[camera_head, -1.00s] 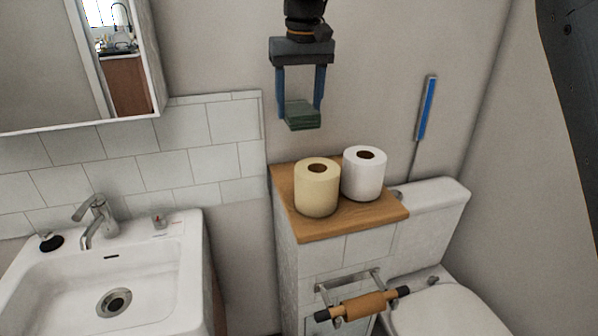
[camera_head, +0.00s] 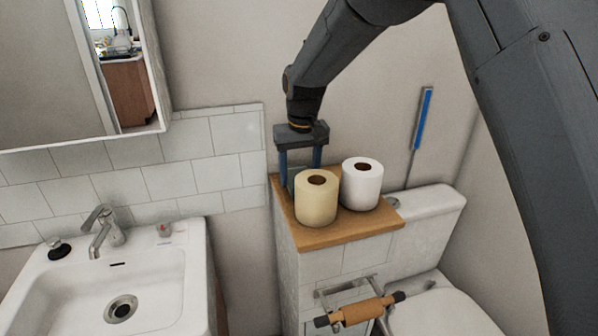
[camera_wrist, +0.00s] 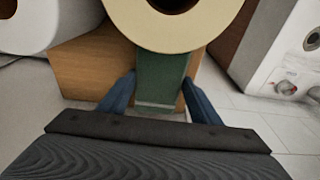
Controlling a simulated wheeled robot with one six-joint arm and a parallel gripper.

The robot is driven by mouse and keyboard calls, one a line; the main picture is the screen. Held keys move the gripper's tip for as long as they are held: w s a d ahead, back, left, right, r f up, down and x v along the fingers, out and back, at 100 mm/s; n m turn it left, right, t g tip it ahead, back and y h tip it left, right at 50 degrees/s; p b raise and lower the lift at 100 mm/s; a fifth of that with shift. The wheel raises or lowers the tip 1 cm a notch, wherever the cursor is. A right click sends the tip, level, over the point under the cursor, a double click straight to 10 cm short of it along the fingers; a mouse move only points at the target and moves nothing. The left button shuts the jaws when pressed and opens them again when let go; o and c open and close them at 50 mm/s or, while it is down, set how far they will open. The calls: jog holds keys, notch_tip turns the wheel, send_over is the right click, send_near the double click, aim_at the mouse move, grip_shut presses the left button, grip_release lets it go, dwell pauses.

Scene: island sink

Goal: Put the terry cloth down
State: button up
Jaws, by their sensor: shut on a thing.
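The terry cloth is a folded green block; it shows in the wrist view (camera_wrist: 161,78) between the two blue fingers. My gripper (camera_head: 300,172) points down over the back left of the wooden shelf top (camera_head: 345,227), behind the cream paper roll (camera_head: 316,205). It is shut on the cloth. In the head view the roll hides most of the cloth and the fingertips. In the wrist view the roll overlaps the far end of the cloth. I cannot tell whether the cloth touches the wood.
A white paper roll (camera_head: 361,186) stands right of the cream one. The white sink (camera_head: 165,290) with its tap (camera_head: 104,230) is at the left. The toilet (camera_head: 440,306) and a paper holder (camera_head: 362,309) are below right. The shelf's front strip is bare.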

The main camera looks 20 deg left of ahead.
jog(key=shift+f, duration=0.15)
jog(key=o, duration=1.1)
notch_tip(320, 180, up, 12)
jog(key=s+b, duration=0.1)
jog(key=b, duration=0.2)
jog(key=shift+s+d, duration=0.25)
jog(key=shift+d, duration=0.2)
